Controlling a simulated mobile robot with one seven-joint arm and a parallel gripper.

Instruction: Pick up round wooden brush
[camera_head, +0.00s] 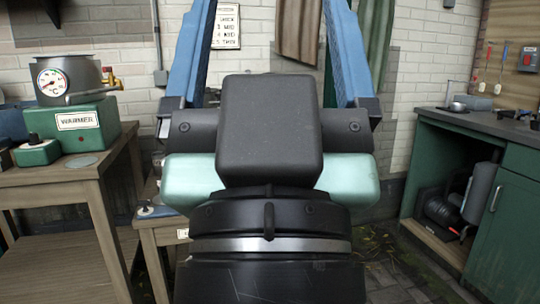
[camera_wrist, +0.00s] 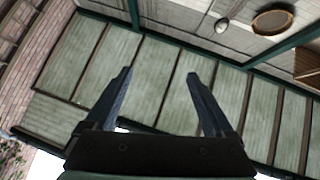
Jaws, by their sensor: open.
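My gripper (camera_head: 268,30) is large in the middle of the head view, with its two blue fingers spread wide and nothing between them. Its fingertips run out of the top of that view. In the wrist view my gripper (camera_wrist: 158,75) is also open and empty, pointing at a slatted, roof-like surface. I cannot make out the round wooden brush in either view. My gripper and arm hide much of the middle of the head view.
A wooden table (camera_head: 70,188) at left bears a green warmer (camera_head: 88,128) and a metal pot with a dial (camera_head: 70,75). A green cabinet (camera_head: 515,215) stands at right. A round brown-rimmed object (camera_wrist: 272,22), unclear in kind, shows at the wrist view's upper right.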

